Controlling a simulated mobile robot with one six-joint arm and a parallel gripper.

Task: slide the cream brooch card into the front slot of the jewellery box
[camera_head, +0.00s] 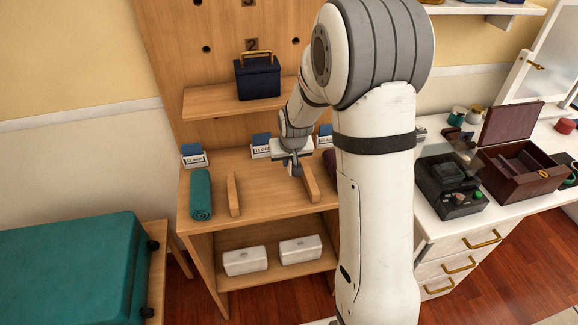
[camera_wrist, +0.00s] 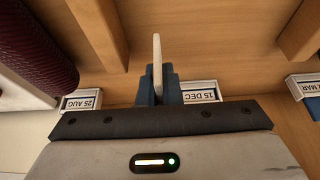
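In the wrist view, a thin cream card (camera_wrist: 157,48) is seen edge-on. It stands between the blue-grey fingers of my gripper (camera_wrist: 160,85), which appear shut on it. In the head view my gripper (camera_head: 294,166) hangs low over the wooden shelf top, between two wooden rails, and the card is too small to make out surely. The dark red-brown jewellery box (camera_head: 525,178) stands with its lid (camera_head: 508,122) raised on the white dresser at right, far from my gripper. Its open compartments show; I cannot make out a front slot.
Small dated blocks (camera_head: 193,156) line the shelf's back, one labelled 15 DEC (camera_wrist: 200,96) close to my gripper. A green roll (camera_head: 200,194) and a dark red roll (camera_wrist: 35,50) flank the rails. A black device (camera_head: 450,185) stands left of the jewellery box. My arm hides part of the dresser.

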